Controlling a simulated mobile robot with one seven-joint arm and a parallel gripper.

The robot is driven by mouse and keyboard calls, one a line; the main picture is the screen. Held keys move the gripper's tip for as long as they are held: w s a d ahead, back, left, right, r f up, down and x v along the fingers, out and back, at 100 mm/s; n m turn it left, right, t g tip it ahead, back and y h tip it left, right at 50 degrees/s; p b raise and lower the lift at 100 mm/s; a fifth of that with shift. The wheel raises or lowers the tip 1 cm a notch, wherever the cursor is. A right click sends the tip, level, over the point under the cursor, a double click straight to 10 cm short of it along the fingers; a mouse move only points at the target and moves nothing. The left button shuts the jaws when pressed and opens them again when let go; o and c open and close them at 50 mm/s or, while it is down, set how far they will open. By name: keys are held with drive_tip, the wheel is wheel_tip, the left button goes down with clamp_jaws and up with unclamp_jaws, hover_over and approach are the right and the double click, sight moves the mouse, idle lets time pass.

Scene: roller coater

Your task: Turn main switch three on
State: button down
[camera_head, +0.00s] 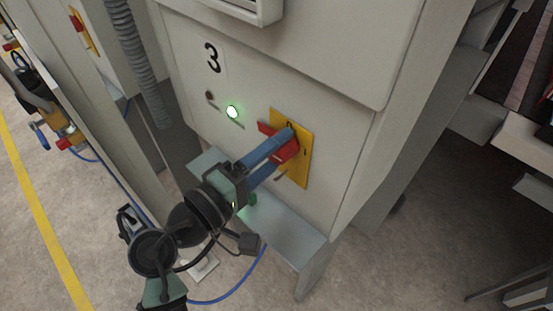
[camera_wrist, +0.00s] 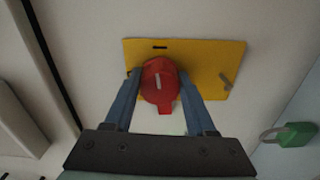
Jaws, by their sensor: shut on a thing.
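The main switch is a red rotary handle (camera_head: 268,129) on a yellow plate (camera_head: 304,172), on the grey cabinet front below the number 3 (camera_head: 212,57). In the wrist view the red handle (camera_wrist: 161,88) shows a white mark on its face, and its narrow end points down in the picture. My gripper (camera_head: 279,146) has its blue fingers on both sides of the handle, shut on it. The fingers partly cover the handle in the head view. A round lamp (camera_head: 232,112) beside the switch glows green.
A grey metal ledge (camera_head: 285,232) juts out below the switch. A corrugated hose (camera_head: 137,62) runs down left of the panel. Another cabinet with a red and yellow switch (camera_head: 82,30) stands further left.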

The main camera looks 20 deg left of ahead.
drive_tip(key=shift+m+b, duration=0.65)
drive_tip(key=shift+m, duration=0.15)
drive_tip(key=shift+c, duration=1.1)
unclamp_jaws()
drive_tip(key=b+v, duration=0.3)
drive_tip(key=v, duration=1)
